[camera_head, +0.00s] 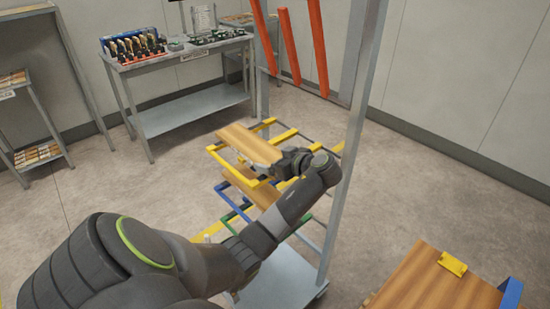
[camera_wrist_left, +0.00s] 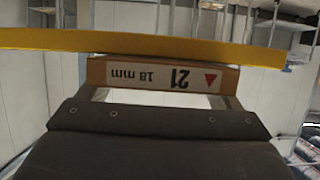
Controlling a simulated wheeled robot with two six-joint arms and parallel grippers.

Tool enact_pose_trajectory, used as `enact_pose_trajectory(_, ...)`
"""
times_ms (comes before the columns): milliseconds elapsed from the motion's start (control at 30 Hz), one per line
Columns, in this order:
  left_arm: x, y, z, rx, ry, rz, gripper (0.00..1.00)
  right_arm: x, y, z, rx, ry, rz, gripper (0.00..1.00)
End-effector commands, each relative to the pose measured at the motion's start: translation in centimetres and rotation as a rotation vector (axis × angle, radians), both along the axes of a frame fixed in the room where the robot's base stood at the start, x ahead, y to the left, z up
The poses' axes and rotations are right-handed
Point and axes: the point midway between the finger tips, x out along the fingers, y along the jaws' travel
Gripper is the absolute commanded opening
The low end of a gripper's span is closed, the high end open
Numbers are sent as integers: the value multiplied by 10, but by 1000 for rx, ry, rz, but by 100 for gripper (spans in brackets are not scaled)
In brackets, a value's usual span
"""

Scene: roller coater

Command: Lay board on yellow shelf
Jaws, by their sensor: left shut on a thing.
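The wooden board (camera_head: 248,143) lies across the yellow shelf (camera_head: 211,148) of the rack in the head view. It looks level, but I cannot tell whether its full weight rests on the shelf. My left gripper (camera_head: 264,168) is shut on the board's near end. In the left wrist view, the board's end (camera_wrist_left: 160,76) shows an upside-down label, "21 18 mm", with a red triangle, between the fingers of my left gripper (camera_wrist_left: 165,97). A yellow bar (camera_wrist_left: 140,44) crosses right along the board's edge there. My right gripper is not in view.
Another board (camera_head: 245,186) lies on the blue tier (camera_head: 224,190) below, with a green tier (camera_head: 228,222) lower down. A grey post (camera_head: 349,140) stands right of the gripper. Orange bars (camera_head: 290,45) hang behind. A wooden surface (camera_head: 425,285) is at lower right.

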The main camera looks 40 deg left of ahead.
Motion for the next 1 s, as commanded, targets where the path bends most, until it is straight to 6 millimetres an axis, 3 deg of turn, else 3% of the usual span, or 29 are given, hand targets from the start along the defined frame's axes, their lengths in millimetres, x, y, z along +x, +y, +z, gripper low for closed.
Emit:
enact_pose_trajectory(167,0,0,0,2,-1,-1,53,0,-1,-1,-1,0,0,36)
enact_pose_trajectory(200,0,0,0,0,0,0,91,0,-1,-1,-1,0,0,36)
enact_pose_trajectory(267,0,0,0,0,0,0,99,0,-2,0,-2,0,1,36)
enact_pose_trajectory(633,0,-10,3,0,-3,-2,100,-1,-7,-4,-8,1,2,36)
enact_pose_trajectory(1000,-6,-80,30,-4,-5,-4,100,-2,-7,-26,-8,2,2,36)
